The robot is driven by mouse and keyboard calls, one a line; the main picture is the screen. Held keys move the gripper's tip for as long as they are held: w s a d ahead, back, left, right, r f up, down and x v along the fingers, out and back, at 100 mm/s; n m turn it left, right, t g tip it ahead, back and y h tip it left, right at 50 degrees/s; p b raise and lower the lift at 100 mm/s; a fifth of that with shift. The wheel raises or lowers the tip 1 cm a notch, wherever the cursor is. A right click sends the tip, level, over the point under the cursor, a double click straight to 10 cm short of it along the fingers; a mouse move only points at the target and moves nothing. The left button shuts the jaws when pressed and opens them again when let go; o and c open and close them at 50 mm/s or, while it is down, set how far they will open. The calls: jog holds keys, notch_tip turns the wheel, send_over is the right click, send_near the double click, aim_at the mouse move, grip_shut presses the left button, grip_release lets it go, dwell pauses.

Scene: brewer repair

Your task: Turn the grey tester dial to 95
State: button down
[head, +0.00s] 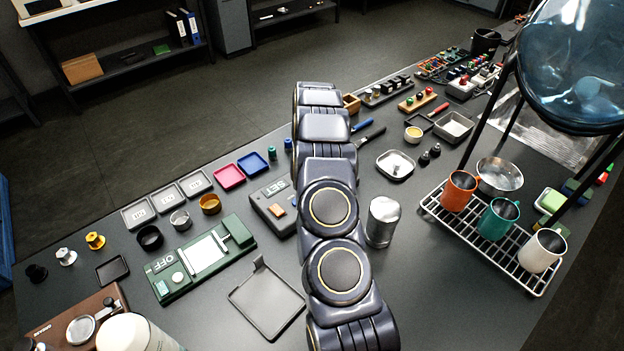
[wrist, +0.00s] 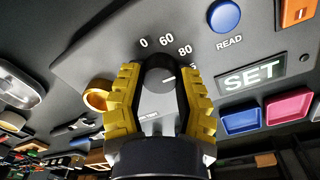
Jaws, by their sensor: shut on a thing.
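The grey tester (wrist: 100,58) fills the middle of the wrist view, with a display (wrist: 252,76) that reads SET. Its dark round dial (wrist: 155,77) sits between the yellow fingers of my gripper (wrist: 158,90), which are shut on it. The marks 0, 60 and 80 show around the dial. A further mark to the right is mostly hidden by the right finger; only what looks like a 5 shows. The dial's white pointer line points right, past 80, toward that hidden mark. In the head view the tester (head: 268,212) is partly behind my arm, and my gripper is hidden.
A blue READ button (wrist: 225,16) and an orange switch (wrist: 297,12) are on the tester. A green scale (head: 205,262) reading OFF stands left of it, and a metal cup (head: 383,222) stands right of my arm. Blue (wrist: 241,119) and pink (wrist: 289,106) trays lie beyond the tester.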

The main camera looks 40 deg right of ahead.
jog(key=shift+a+f+m, duration=0.1)
jog(key=shift+m, duration=2)
jog(key=c, duration=0.6)
grip_release()
jog(key=shift+c, duration=0.2)
jog(key=shift+r, duration=0.2)
notch_tip(320, 180, up, 12)
jog(key=shift+w, duration=0.25)
jog(key=shift+a+f, duration=0.1)
jog(key=shift+f, duration=0.1)
